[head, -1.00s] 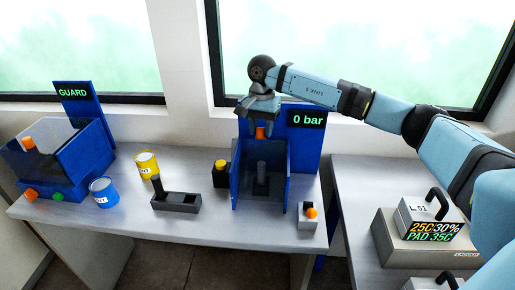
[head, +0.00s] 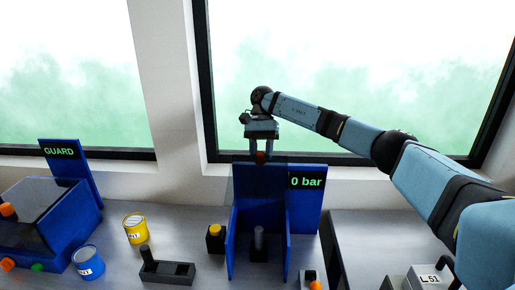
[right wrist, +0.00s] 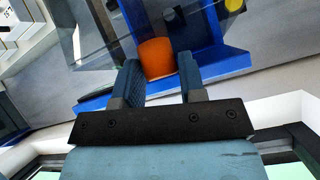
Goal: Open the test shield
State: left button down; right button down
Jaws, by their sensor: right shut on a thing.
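The test shield (head: 260,180) is a dark see-through panel on the blue test stand (head: 243,235) with the "0 bar" display. It stands raised above the stand's side walls, and the front of the bay below it looks open. Its orange knob (head: 261,158) is at the top. My right gripper (head: 261,152) is shut on this knob from above. In the right wrist view the orange knob (right wrist: 157,58) sits between the two blue fingers (right wrist: 158,80). A grey post (head: 259,240) stands inside the bay. My left gripper is out of view.
A yellow can (head: 135,230), a blue can (head: 88,263), a dark holder (head: 168,271) and a yellow button box (head: 215,238) stand left of the stand. The blue guard box (head: 40,225) is farther left. The window wall is close behind.

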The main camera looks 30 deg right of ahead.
jog(key=shift+w+d+f+g, duration=0.2)
jog(key=shift+w+f+g, duration=0.05)
jog(key=shift+f+g, duration=0.1)
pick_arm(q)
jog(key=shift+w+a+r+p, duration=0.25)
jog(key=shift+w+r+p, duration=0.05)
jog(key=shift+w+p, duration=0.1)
pick_arm(e)
jog(key=shift+w+f, duration=0.1)
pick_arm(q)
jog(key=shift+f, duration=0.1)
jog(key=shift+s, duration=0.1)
